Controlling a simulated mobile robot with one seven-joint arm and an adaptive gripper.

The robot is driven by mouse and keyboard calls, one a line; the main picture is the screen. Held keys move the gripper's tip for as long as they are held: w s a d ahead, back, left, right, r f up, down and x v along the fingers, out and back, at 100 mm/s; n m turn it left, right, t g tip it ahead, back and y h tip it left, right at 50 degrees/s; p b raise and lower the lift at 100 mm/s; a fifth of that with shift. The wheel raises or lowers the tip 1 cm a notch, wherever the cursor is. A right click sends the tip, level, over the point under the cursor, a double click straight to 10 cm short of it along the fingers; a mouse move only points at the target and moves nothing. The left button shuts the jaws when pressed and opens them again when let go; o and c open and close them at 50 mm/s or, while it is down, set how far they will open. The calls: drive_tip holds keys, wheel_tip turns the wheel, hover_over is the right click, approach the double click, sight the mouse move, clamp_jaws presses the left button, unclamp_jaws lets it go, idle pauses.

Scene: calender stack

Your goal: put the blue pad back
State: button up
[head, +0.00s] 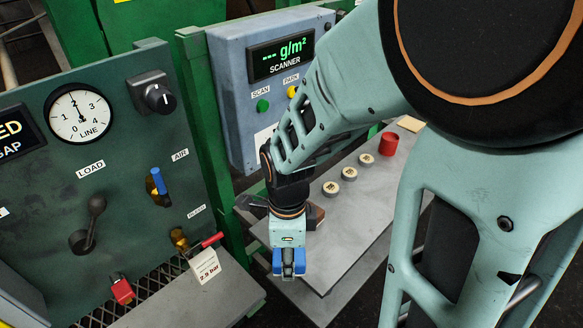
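The blue pad (277,262) shows as a small blue block at the tip of my gripper (288,268). A grey finger crosses in front of its middle, and blue shows on both sides of it. My gripper appears shut on the pad, though the far finger is hidden. The gripper points down over the near left part of the grey table (345,232). I cannot tell how high the pad is above the table top.
Several round discs (349,173) and a red cylinder (389,143) stand along the table. A brown block (315,216) is partly hidden behind my wrist. The scanner box (265,80) stands behind. The left control panel (110,150) has levers, a gauge and a lower shelf (190,300) with a tag.

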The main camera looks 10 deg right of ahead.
drive_tip(key=b, duration=0.6)
hover_over(313, 260)
drive_tip(key=f, duration=0.7)
drive_tip(key=shift+s+a+f, duration=0.25)
drive_tip(key=shift+s+f, duration=0.05)
drive_tip(key=shift+f, duration=0.1)
drive_tip(key=f+b, duration=0.1)
drive_tip(key=f, duration=0.1)
drive_tip(key=f+b, duration=0.1)
drive_tip(key=shift+w+d+f+b, duration=0.15)
drive_tip(key=shift+w+d+b, duration=0.15)
drive_tip(key=shift+d+b, duration=0.05)
drive_tip(key=shift+f, duration=0.3)
drive_tip(key=shift+f+b, duration=0.2)
drive_tip(key=shift+b, duration=0.15)
drive_tip(key=o, duration=1.1)
drive_tip(key=shift+r, duration=0.2)
wheel_tip(313, 260, up, 12)
drive_tip(key=p, duration=0.2)
